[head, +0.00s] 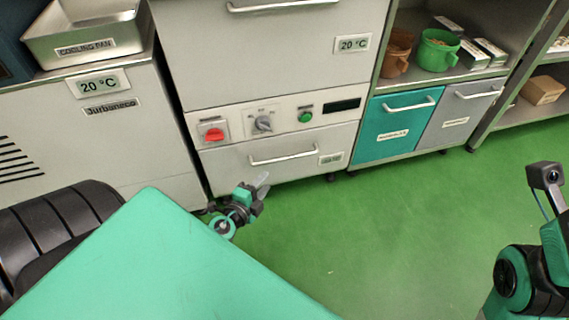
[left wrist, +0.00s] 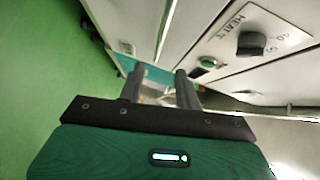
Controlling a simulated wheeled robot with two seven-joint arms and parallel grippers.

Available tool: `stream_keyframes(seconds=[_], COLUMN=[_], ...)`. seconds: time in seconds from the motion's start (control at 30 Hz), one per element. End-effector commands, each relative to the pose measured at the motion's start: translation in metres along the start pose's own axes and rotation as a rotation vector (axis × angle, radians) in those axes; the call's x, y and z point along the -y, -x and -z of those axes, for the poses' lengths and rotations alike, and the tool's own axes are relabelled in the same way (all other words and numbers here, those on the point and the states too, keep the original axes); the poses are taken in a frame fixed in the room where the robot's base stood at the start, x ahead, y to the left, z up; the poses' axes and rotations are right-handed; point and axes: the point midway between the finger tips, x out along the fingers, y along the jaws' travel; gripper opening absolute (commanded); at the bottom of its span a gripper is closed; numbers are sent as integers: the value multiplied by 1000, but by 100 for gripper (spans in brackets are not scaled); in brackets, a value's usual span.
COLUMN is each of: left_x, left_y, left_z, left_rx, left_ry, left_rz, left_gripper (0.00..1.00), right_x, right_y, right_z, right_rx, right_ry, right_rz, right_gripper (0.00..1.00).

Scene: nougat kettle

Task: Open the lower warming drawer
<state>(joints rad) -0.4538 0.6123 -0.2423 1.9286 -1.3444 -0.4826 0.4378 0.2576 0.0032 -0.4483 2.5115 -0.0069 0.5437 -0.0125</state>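The lower warming drawer (head: 225,166) is a pale grey front below the control panel. It looks flush with the cabinet, so shut. Its bar handle (head: 283,158) runs across the middle of the front. My left gripper (head: 262,184) is low in front of the drawer, left of and below the handle, and apart from it. In the left wrist view its two fingers (left wrist: 160,88) stand apart with nothing between them. A pale bar at the right of that view seems to be the drawer handle (left wrist: 285,111). My right gripper cannot be made out; only part of my right arm shows.
The control panel (head: 284,117) above has a red switch (head: 213,134), a grey dial (head: 263,123) and a green button (head: 305,116). An upper drawer (head: 230,50) is above it. A teal drawer (head: 390,145) stands to the right. The green floor (head: 390,230) in front is clear.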

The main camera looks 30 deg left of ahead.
Motion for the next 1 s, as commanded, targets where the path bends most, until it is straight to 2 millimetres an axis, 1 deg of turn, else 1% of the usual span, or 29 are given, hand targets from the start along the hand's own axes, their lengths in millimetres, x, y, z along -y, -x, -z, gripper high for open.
stream_keyframes(seconds=[0.1,0.6,0.8,1.0], left_x=[0,0,-1,0], left_y=[-19,-94,-114,-121], left_z=[0,-1,-1,-1], left_rx=[0,1,1,1], left_ry=[0,-1,0,-1], left_rz=[3,1,0,-1], left_gripper=[34,34,34,34], right_x=[0,-2,-2,-4], right_y=[1,0,-2,-7], right_z=[0,0,1,2], right_rx=[-2,-17,-27,-43], right_ry=[1,2,2,1], right_rz=[-1,-9,-7,-18], right_gripper=[36,36,36,36])
